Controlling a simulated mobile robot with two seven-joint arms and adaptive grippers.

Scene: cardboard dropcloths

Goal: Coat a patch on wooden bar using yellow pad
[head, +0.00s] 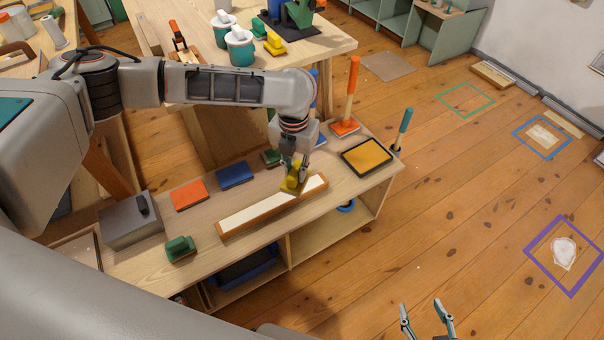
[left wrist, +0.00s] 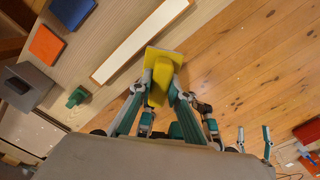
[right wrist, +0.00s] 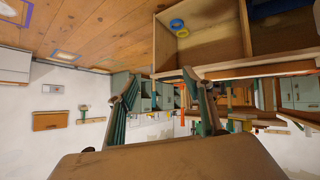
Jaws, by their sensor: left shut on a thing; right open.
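The wooden bar (head: 245,216) lies along the front edge of the workbench, with a long white strip on its top. In the left wrist view the bar (left wrist: 135,44) runs diagonally at the upper middle. My left gripper (head: 296,168) is shut on the yellow pad (head: 292,181), over the bar's right end. The pad (left wrist: 158,75) also shows between the fingers in the left wrist view. I cannot tell whether the pad touches the bar. My right gripper (head: 426,318) is open and empty, low over the floor in front of the bench; its fingers (right wrist: 158,88) are spread in the right wrist view.
On the bench (head: 125,265) are an orange pad (head: 189,195), a blue pad (head: 236,175), a green block (head: 180,248), a grey box (head: 130,221) and a black tray with yellow filling (head: 368,156). Upright handled tools stand behind. Open floor (head: 440,190) lies to the right.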

